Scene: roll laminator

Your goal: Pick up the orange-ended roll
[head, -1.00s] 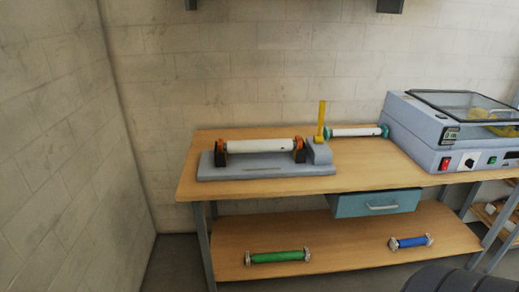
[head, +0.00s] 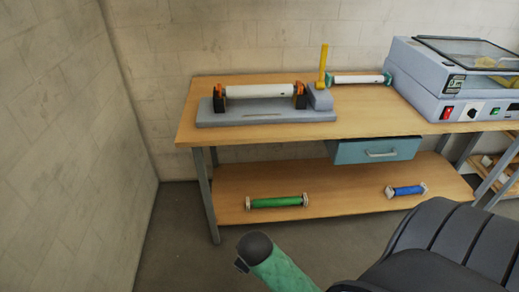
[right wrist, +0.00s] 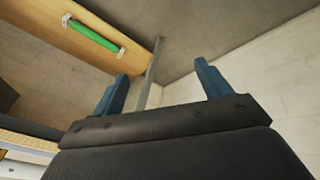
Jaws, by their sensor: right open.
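The orange-ended roll (head: 258,91) is white and lies level across two dark supports with orange tops. These stand on a grey stand (head: 265,117) on the left part of the wooden tabletop. The roll cannot be made out for sure in the right wrist view. My right gripper (right wrist: 160,85) shows in the right wrist view with its two blue fingers wide apart and nothing between them. It is away from the roll, with the lower shelf beyond it. My left gripper is not in view.
A yellow upright lever (head: 323,65) stands at the stand's right end. Behind it lies a green-ended white roll (head: 357,79). The laminator (head: 440,85) fills the right side. A green roll (head: 278,202) and a blue roll (head: 406,191) lie on the lower shelf (head: 340,199).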

